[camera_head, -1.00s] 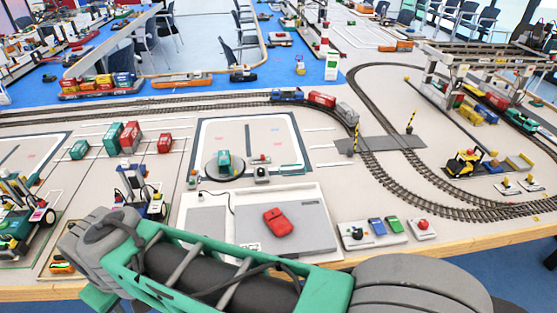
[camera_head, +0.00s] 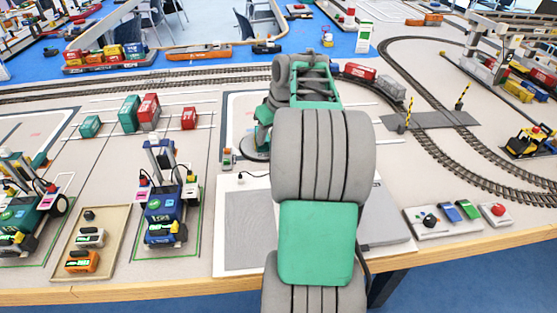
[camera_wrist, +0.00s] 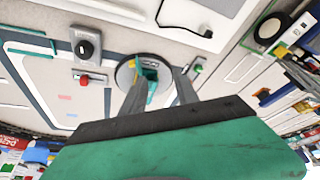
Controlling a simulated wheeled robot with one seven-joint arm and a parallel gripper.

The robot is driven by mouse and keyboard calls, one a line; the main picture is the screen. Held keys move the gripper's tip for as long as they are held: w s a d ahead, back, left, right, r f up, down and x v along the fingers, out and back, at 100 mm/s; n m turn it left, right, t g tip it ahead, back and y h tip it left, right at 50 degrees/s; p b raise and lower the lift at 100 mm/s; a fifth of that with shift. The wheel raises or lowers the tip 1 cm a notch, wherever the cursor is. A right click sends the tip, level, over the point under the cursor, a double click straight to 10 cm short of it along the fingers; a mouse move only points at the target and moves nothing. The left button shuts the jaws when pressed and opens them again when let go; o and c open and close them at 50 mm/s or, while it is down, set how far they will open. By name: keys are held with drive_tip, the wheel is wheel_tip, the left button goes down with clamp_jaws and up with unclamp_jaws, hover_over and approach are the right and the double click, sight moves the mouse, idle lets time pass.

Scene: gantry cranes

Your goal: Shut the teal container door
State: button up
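A teal container (camera_wrist: 151,76) stands on a round grey turntable (camera_wrist: 126,72) in the wrist view. My gripper (camera_wrist: 157,72) is open, with its two grey fingers apart and the container showing between and beyond them. I cannot tell whether they touch it. The fingers partly cover the container, and its door cannot be made out clearly. In the head view my arm hides most of the container, and only the edge of the turntable (camera_head: 254,155) shows.
A black-knobbed box (camera_wrist: 86,44) and a small red-topped control (camera_wrist: 88,79) lie beside the turntable. Other containers, teal (camera_head: 89,126) and red (camera_head: 189,118), stand to the left. A control panel (camera_head: 432,223) is at the front right. Rails run behind.

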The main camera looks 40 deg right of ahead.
drive_tip(key=s+d+f, duration=0.1)
drive_tip(key=d+f, duration=0.1)
drive_tip(key=d, duration=0.4)
drive_tip(key=b+x, duration=0.1)
drive_tip(key=x, duration=0.6)
drive_tip(key=shift+w+a+f, duration=0.1)
drive_tip(key=shift+w+a, duration=0.05)
drive_tip(key=shift+w, duration=0.15)
clamp_jaws()
